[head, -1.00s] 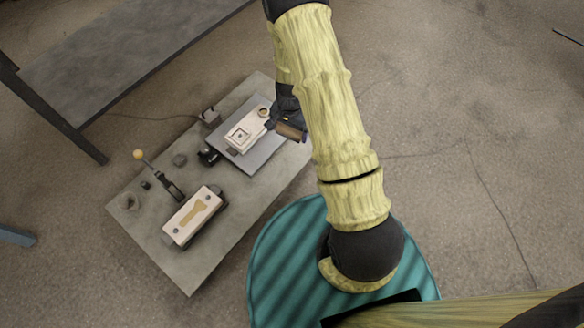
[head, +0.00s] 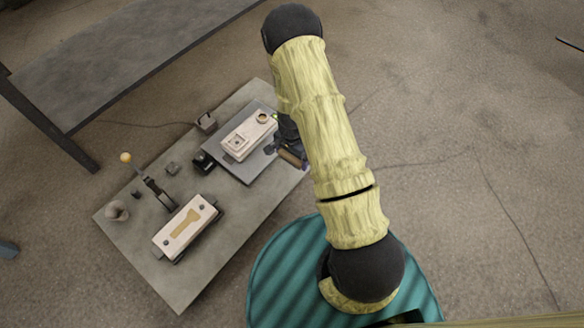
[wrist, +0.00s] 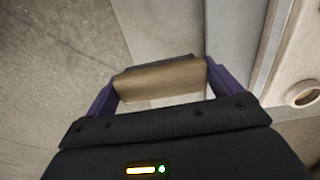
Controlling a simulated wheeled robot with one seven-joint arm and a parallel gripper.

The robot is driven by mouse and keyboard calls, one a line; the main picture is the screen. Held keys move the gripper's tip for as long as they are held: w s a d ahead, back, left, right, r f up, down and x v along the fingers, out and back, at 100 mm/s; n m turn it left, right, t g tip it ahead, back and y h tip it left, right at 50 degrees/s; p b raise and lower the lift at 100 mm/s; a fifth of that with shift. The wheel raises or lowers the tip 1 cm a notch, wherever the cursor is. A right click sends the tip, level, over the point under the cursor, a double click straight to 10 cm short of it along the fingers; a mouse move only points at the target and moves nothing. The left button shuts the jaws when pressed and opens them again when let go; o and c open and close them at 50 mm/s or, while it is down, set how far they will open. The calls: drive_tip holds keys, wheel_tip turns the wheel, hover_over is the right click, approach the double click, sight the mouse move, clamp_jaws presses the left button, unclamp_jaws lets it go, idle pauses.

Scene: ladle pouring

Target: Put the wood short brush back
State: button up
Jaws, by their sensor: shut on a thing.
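My gripper (head: 289,153) is shut on the wood short brush (head: 294,159), a short brown piece by the right edge of the low grey table. In the wrist view the brush (wrist: 160,80) lies crosswise between the two purple fingers, with a dark strip along its far side. A pale block (head: 247,137) with a square recess and a round hole lies on a grey plate, left of my gripper. Its edge and round hole show at the right of the wrist view. My arm partly hides the gripper in the head view. I cannot tell whether the brush touches anything below.
A pale block with a tan inlay (head: 186,226) stands at the table's near left. A larger grey table (head: 120,50) stands behind.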

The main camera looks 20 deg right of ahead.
sight(292, 169)
drive_tip(key=shift+f, duration=0.65)
drive_tip(key=shift+f+b, duration=1.5)
drive_tip(key=shift+f, duration=0.4)
drive_tip(key=o, duration=0.7)
drive_tip(key=shift+f, duration=0.1)
drive_tip(key=shift+o, duration=0.2)
wheel_tip(292, 169, up, 12)
drive_tip(key=p, duration=0.7)
drive_tip(key=shift+p, duration=0.3)
drive_tip(key=shift+r, duration=0.25)
